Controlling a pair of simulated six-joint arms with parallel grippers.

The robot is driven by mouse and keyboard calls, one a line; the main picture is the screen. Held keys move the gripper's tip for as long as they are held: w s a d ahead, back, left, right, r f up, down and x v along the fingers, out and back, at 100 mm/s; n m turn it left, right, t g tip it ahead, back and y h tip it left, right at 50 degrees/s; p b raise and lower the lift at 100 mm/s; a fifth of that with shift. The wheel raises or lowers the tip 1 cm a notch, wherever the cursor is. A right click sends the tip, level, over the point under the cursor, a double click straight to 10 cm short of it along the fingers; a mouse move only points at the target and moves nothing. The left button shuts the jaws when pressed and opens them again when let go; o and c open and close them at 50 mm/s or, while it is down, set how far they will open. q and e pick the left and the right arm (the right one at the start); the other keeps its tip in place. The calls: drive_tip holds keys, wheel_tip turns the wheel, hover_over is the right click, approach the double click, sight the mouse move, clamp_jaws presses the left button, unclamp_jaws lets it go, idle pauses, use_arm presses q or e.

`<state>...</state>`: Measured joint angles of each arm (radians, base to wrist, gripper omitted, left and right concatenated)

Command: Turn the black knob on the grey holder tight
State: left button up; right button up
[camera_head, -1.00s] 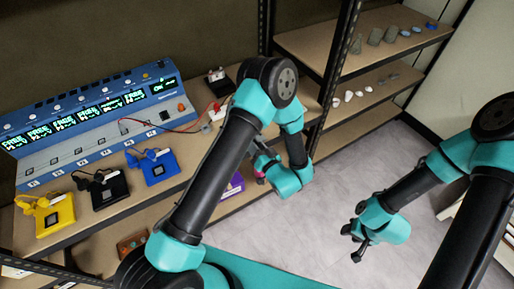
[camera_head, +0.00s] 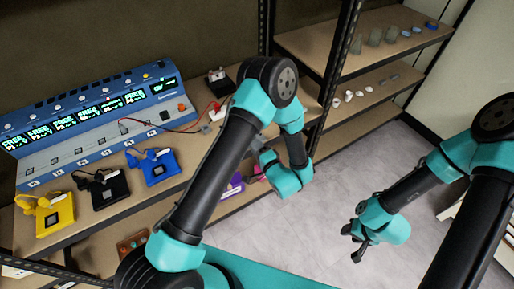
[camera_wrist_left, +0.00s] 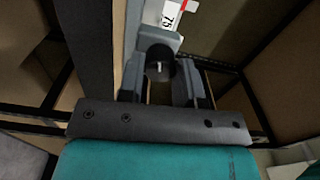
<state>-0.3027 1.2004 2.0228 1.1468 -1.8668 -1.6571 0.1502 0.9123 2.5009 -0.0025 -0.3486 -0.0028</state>
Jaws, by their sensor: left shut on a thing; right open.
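The black knob (camera_wrist_left: 160,62) shows in the left wrist view, with a small pale mark on its face. It sits at the front of the grey holder (camera_wrist_left: 160,40), which carries a label reading 75. My left gripper (camera_wrist_left: 160,80) is shut on the knob, one finger on each side of it. In the head view, my left arm mostly hides this gripper, and I cannot make out the knob or holder there. My right gripper (camera_head: 358,245) is open and empty above the floor, well away from the shelf.
A blue instrument (camera_head: 95,120) with several lit displays stands on the shelf at left. Yellow (camera_head: 55,215), black (camera_head: 103,190) and blue (camera_head: 155,167) devices lie before it. A purple object (camera_head: 233,186) is partly hidden on the lower level. Floor is clear around my right gripper.

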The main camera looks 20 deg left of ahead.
use_arm(q)
drive_tip(key=shift+m, duration=7.3)
drive_tip(key=o, duration=0.9)
drive_tip(key=shift+o, duration=0.2)
drive_tip(key=shift+d, duration=0.1)
drive_tip(key=v, duration=1.7)
drive_tip(key=shift+s+d, duration=0.1)
drive_tip(key=shift+s, duration=0.05)
